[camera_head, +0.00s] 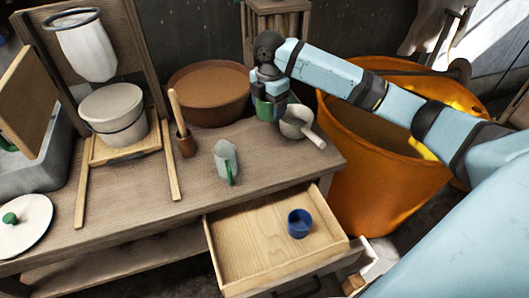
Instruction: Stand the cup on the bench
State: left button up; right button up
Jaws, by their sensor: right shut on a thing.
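My right gripper (270,92) reaches in from the right over the back right of the bench (130,205). It points down and is shut on a small green cup (263,111), which the fingers partly hide. The green cup looks upright; I cannot tell whether its base touches the bench. A blue cup (299,223) sits in the open drawer (245,255) below the bench's front edge. A pale mug with a green handle (225,160) lies or leans on the middle of the bench. My left gripper is not in view.
A white scoop (296,122) is just right of the green cup. A brown bowl (208,88), a wooden-handled tool (179,125) and a white pot (113,112) under a hanging bag (87,50) stand farther left. An orange tub (370,190) is beside the bench. The front right bench top is clear.

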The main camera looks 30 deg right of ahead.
aim_at(268, 157)
notch_tip(268, 157, down, 18)
jog(key=shift+r+b, duration=0.1)
jog(key=shift+b, duration=0.55)
jog(key=o, duration=1)
jog(key=shift+f, duration=0.2)
notch_tip(268, 157, up, 12)
jog(key=shift+r+p, duration=0.2)
jog(key=shift+p, duration=0.3)
jog(key=shift+s+f, duration=0.1)
